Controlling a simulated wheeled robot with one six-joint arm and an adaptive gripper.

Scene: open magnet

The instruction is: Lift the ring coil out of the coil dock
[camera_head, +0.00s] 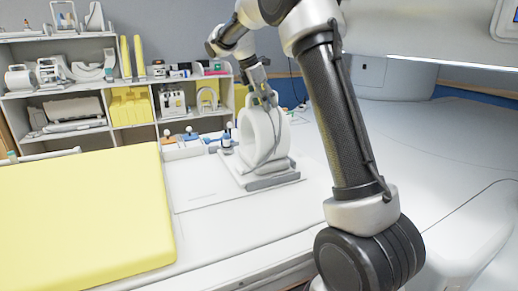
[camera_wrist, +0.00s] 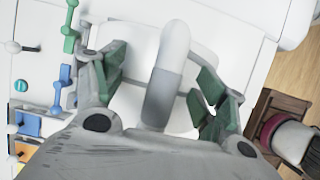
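The white ring coil (camera_head: 279,135) stands upright in the coil dock (camera_head: 273,183), a low base with a grey front edge on the white tabletop. My gripper (camera_head: 265,101) is at the top of the ring, pointing down. In the wrist view the ring's rounded top (camera_wrist: 168,75) lies between the two green-padded fingers of my gripper (camera_wrist: 161,85). The fingers are apart, with a gap visible between the left pad and the ring. The ring hides part of the dock in the wrist view.
A yellow pad (camera_head: 85,220) lies at the left. A shelf (camera_head: 80,133) with equipment is behind. The tabletop right of the dock is clear.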

